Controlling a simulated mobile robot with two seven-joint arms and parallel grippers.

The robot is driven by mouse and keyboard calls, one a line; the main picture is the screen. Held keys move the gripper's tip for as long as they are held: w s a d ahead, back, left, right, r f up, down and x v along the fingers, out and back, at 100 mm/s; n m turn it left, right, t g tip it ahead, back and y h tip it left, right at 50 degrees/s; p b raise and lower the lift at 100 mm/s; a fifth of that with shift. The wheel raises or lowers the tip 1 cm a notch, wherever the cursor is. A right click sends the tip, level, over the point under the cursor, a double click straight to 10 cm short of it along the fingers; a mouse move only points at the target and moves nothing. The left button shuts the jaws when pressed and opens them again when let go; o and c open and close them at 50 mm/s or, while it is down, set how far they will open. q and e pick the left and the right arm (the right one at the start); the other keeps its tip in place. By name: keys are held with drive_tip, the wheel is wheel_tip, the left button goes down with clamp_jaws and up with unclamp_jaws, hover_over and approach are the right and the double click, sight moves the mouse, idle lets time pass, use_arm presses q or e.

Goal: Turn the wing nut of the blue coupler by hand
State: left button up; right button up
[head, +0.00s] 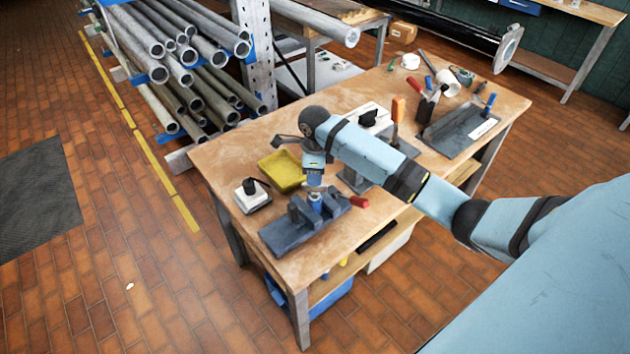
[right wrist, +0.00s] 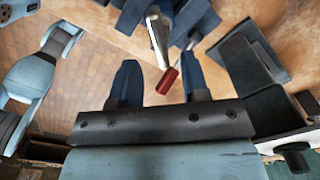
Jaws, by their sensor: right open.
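The blue coupler (head: 315,203) sits upright in the dark grey fixture (head: 282,236) on the front left of the workbench. I cannot make out its wing nut clearly in the head view. My right gripper (head: 314,182) points down just above the coupler. In the right wrist view my right gripper (right wrist: 160,72) shows two dark blue fingers spread apart with nothing gripped. A pale metal piece (right wrist: 158,42) with blue at its top lies beyond the fingertips; I cannot tell whether it is the wing nut. My left gripper is not seen.
A red handle (head: 358,201) juts from the fixture's right side; it also shows near the fingers in the right wrist view (right wrist: 167,80). A yellow tray (head: 282,171) and a white box with a black knob (head: 252,195) stand close by. A grey tray (head: 462,130) lies far right.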

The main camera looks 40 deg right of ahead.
sight(315, 191)
wheel_tip(315, 191, down, 6)
drive_tip(key=c, duration=0.8)
drive_tip(key=n, duration=0.7)
clamp_jaws()
drive_tip(key=n, duration=2.7)
drive_tip(key=o, duration=0.8)
unclamp_jaws()
